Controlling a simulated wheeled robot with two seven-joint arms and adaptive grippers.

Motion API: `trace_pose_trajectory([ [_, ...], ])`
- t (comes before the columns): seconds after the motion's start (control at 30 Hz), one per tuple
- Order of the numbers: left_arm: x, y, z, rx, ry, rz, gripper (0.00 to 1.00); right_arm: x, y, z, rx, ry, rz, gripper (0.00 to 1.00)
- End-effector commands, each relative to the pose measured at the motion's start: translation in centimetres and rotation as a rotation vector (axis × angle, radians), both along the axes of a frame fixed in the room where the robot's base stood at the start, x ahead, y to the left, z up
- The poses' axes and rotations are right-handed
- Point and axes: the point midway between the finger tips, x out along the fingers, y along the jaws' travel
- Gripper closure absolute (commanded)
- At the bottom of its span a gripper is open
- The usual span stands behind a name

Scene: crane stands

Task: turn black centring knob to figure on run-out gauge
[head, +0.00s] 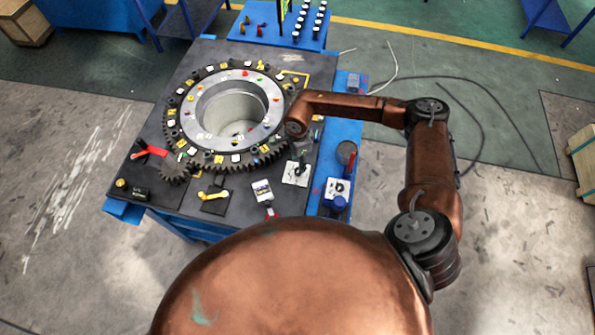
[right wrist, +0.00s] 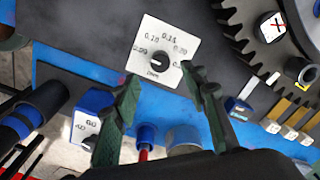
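The black knob (right wrist: 160,62) sits in the middle of a square white plate (right wrist: 149,37) with printed figures around it, among them 0.09, 0.14 and 0.20. Which figure it points at is too small to tell. My right gripper (right wrist: 163,105) is open, its two green fingers on either side below the plate, apart from the knob. In the head view my right gripper (head: 301,160) is over the white plate (head: 295,178) and hides its knob. A small white-faced device (head: 262,190) lies left of it; I cannot tell if it is the run-out gauge. My left gripper is not in view.
A large toothed ring (head: 232,160) stands left of the plate. A second white plate (head: 338,186) and a dark round container (head: 346,153) are on the blue side shelf to the right. A red lever (head: 150,151) and a yellow lever (head: 213,195) stand on the table.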

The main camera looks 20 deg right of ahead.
Motion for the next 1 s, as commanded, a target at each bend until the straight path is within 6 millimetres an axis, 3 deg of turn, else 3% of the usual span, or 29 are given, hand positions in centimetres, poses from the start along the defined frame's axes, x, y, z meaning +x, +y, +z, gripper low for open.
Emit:
trace_pose_trajectory([
  [0.03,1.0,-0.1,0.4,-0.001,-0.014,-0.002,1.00,-0.1,0.1,-0.5,0.001,0.003,0.001,0.60],
  [0.17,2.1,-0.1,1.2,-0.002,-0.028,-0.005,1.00,-0.1,0.1,-2.3,0.000,0.004,0.002,0.60],
  [0.5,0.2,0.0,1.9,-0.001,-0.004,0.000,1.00,0.1,0.2,-6.6,-0.001,0.001,0.003,0.60],
  [0.83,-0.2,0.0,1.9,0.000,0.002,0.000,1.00,0.1,0.1,-7.1,-0.001,0.000,0.004,0.60],
  [1.0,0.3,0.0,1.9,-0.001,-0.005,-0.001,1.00,0.1,0.1,-7.1,-0.001,0.000,0.004,0.71],
])
